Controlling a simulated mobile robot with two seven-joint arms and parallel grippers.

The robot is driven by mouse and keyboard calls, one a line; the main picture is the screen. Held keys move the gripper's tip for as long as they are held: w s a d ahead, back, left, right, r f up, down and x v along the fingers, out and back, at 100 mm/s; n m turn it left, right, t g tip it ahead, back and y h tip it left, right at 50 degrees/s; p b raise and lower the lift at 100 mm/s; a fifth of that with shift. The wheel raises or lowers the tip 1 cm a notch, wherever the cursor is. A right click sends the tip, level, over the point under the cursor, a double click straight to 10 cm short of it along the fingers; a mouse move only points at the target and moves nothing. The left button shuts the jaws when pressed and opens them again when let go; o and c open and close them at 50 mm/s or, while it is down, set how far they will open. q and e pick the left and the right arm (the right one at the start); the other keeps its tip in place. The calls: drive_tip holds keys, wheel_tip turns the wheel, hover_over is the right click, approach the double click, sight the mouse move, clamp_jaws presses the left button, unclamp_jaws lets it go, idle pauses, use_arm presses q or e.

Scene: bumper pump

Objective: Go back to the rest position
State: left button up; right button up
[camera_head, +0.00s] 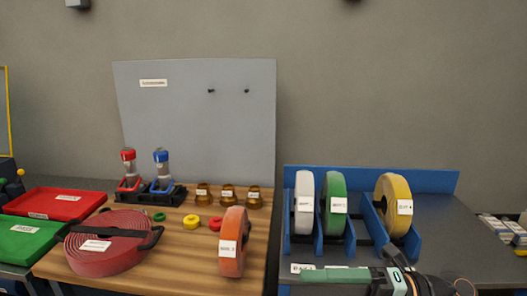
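What looks like my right gripper (325,275) comes in at the bottom right, in front of the blue rack. Its long green-grey end points left and its dark wrist sits at the frame's lower edge. I see it side-on, and the gap between its fingers does not show. No held thing can be made out. It partly hides the grey table and a label behind it. My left gripper is not in view.
A blue rack (318,232) holds white (304,188), green (335,190) and yellow (401,206) rolls. The wooden table carries an orange roll (232,243), a coiled red hose (105,256) and bottles (162,168). Red (45,203) and green (25,241) trays lie left.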

drive_tip(key=w+d+f+m+t+h, duration=0.25)
drive_tip(key=f+m+t, duration=0.25)
drive_tip(key=m, duration=0.3)
drive_tip(key=w+d+f+m+t+h+p, duration=0.1)
drive_tip(key=d+f+m+t+h, duration=0.1)
drive_tip(key=f+m+t+h, duration=0.5)
drive_tip(key=w+d+f+m+t+y, duration=0.15)
drive_tip(key=m+t, duration=0.25)
drive_tip(key=m, duration=0.6)
drive_tip(key=s+d+f+m+g+h, duration=0.1)
drive_tip(key=s+f+m+g+h, duration=0.2)
drive_tip(key=s+f, duration=0.5)
drive_tip(key=s+d+f+m+g+h, duration=0.1)
drive_tip(key=s+f+m+g+h, duration=0.3)
drive_tip(key=s+f, duration=0.5)
wheel_tip(320, 180, down, 7)
drive_tip(key=shift+f+m+g+h+p, duration=0.15)
drive_tip(key=shift+m+g+h+p, duration=0.2)
drive_tip(key=shift+m+g, duration=0.5)
